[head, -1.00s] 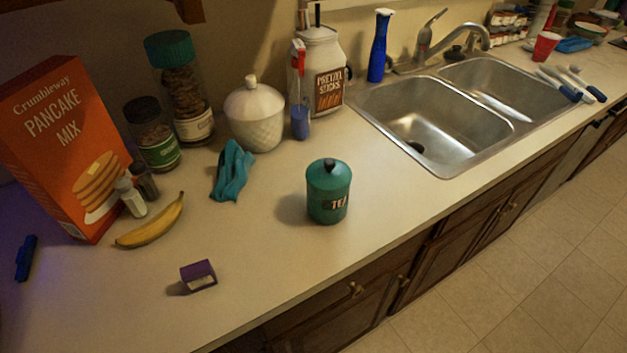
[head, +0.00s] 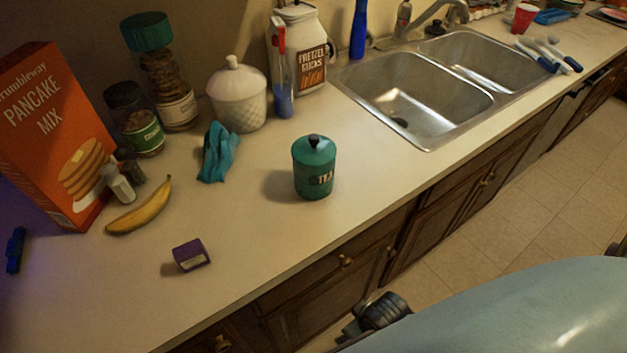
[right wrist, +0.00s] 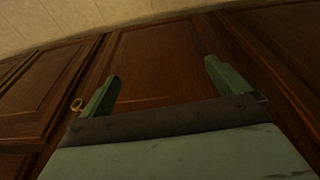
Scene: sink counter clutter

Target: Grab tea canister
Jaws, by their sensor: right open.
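The tea canister (head: 314,168) is a green cylinder with a lid, a black knob and a "TEA" label. It stands upright on the counter in the middle of the head view, with nothing touching it. My right gripper (right wrist: 160,85) is open and empty in the right wrist view, its two green fingers spread in front of the brown cabinet doors. In the head view my right arm comes in at the lower right, in front of the counter and apart from the canister. The canister is not in the right wrist view. My left gripper is not seen.
The sink (head: 415,95) is at right. The counter around the canister is clear.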

